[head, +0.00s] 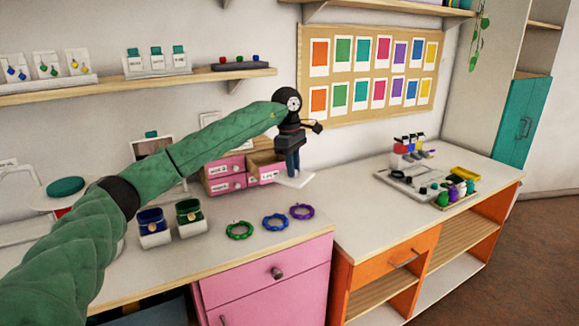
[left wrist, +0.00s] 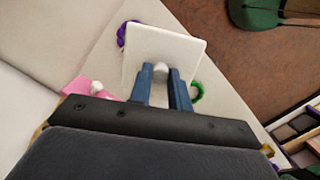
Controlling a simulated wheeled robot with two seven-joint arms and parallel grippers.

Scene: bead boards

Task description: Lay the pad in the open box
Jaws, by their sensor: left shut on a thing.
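My left gripper (head: 292,173) is shut on a flat white pad (head: 300,181), holding it at the back of the white worktop, in front of the pink drawer boxes. In the left wrist view the blue fingers (left wrist: 163,76) grip the pad (left wrist: 150,45) near its edge, and the pad reaches out beyond the tips. I cannot tell which one is the task's open box. My right gripper is not in view.
Green (head: 239,231), blue (head: 275,222) and purple (head: 302,211) bracelets lie along the worktop's front. A pink drawer box (head: 223,183) stands behind, beside an open drawer (head: 264,172). A tray with small items (head: 400,180) sits on the right counter.

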